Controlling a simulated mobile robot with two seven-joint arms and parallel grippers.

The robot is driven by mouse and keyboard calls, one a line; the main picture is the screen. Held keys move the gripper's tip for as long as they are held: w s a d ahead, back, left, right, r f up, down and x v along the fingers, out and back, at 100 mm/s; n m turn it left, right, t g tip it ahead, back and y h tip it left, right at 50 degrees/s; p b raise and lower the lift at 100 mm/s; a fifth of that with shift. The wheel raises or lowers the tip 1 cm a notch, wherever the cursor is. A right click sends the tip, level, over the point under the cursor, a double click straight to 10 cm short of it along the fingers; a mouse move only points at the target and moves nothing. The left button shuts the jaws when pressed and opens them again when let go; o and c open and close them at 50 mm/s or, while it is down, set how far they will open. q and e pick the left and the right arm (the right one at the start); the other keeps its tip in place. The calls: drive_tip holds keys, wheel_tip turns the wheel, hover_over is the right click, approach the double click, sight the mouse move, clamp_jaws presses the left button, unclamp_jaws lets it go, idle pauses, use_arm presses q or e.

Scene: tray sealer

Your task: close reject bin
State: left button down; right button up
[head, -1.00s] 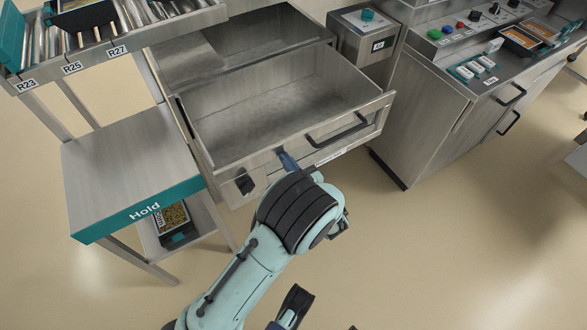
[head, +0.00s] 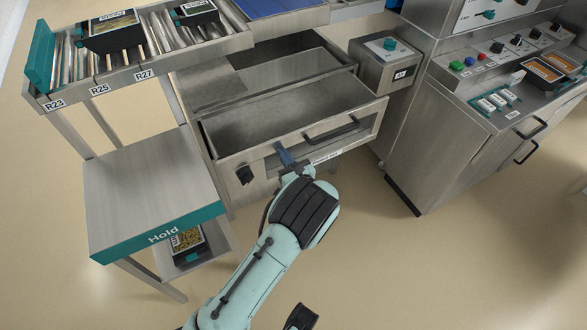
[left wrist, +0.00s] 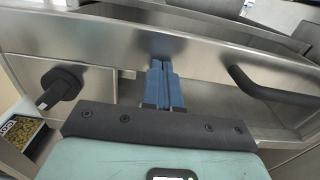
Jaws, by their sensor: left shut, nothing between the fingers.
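The reject bin (head: 222,142) is a grey metal drawer in the cabinet, partly pulled out and empty as far as I see. Its front has a dark bar handle (head: 331,130) on the right and a black knob (head: 245,175) on the left. My left gripper (head: 285,157) is shut and empty. Its blue fingertips are at the drawer's front panel, between knob and handle, and seem to touch it. In the left wrist view the fingers (left wrist: 160,80) point at the panel, with the knob (left wrist: 60,88) left and the handle (left wrist: 270,88) right.
A Hold table (head: 150,185) stands left of the drawer, with a packed tray (head: 188,243) on its lower shelf. A roller rack (head: 140,60) is above it. A control cabinet (head: 450,150) stands to the right. The floor in front is open.

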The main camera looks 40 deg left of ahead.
use_arm(q)
drive_tip(key=b+x, duration=0.3)
drive_tip(key=x, duration=1.6)
drive_tip(key=shift+a+r+b, duration=0.25)
drive_tip(key=shift+r+b, duration=0.1)
drive_tip(key=shift+b, duration=0.05)
use_arm(e)
drive_tip(key=s+d+f+g, duration=0.1)
drive_tip(key=s+d+f, duration=0.1)
drive_tip(key=f, duration=0.4)
drive_tip(key=shift+s, duration=0.85)
